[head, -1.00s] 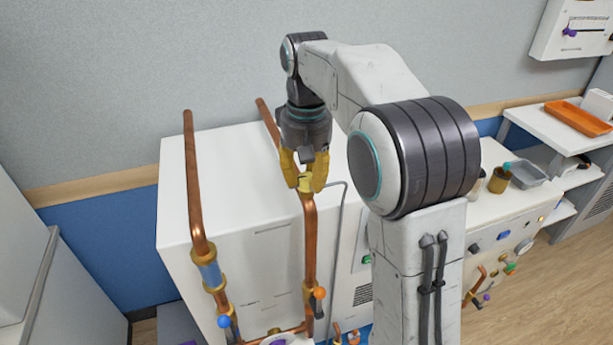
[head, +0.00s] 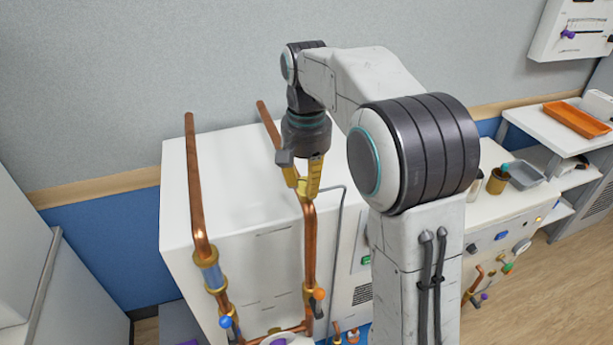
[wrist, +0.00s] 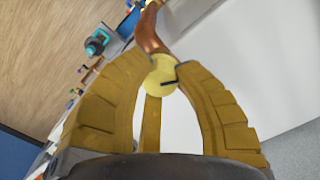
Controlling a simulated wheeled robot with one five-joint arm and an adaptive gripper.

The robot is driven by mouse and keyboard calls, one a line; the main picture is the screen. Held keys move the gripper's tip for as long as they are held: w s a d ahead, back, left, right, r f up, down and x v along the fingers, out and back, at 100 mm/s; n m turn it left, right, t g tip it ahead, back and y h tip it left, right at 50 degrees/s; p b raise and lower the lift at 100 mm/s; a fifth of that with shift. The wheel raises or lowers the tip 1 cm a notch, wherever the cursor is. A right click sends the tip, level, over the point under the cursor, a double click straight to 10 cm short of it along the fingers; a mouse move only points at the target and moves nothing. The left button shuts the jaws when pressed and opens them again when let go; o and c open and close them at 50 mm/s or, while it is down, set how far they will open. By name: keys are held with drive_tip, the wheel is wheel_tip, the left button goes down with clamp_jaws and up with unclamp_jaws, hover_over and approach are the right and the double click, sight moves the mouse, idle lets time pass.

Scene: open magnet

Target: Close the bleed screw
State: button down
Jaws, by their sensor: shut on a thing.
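The bleed screw (wrist: 162,76) is a round, pale yellow cap with a dark slot, at the top of a copper pipe. In the wrist view it sits between the tips of my gripper's yellow fingers. In the head view my gripper (head: 303,189) points down onto the top of the right copper pipe (head: 309,245), its fingers closed around the screw. The fingers hide most of the screw there. My gripper is shut on the screw.
A second copper pipe (head: 194,185) with a blue-handled valve (head: 225,322) rises at the left. An orange-handled valve (head: 318,295) sits low on the right pipe. The white cabinet (head: 255,225) stands behind. A thin grey tube (head: 336,250) runs close to the right pipe.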

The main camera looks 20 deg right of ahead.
sight(306, 181)
drive_tip(key=m+p, duration=0.2)
drive_tip(key=m, duration=0.4)
drive_tip(key=shift+f+m, duration=0.1)
drive_tip(key=shift+m, duration=0.2)
drive_tip(key=m+p, duration=0.1)
drive_tip(key=m, duration=0.4)
drive_tip(key=shift+f+m, duration=0.1)
drive_tip(key=shift+m, duration=0.3)
drive_tip(key=c, duration=0.9)
unclamp_jaws()
drive_tip(key=shift+r, duration=0.25)
wheel_tip(306, 181, up, 12)
drive_tip(key=shift+f, duration=0.15)
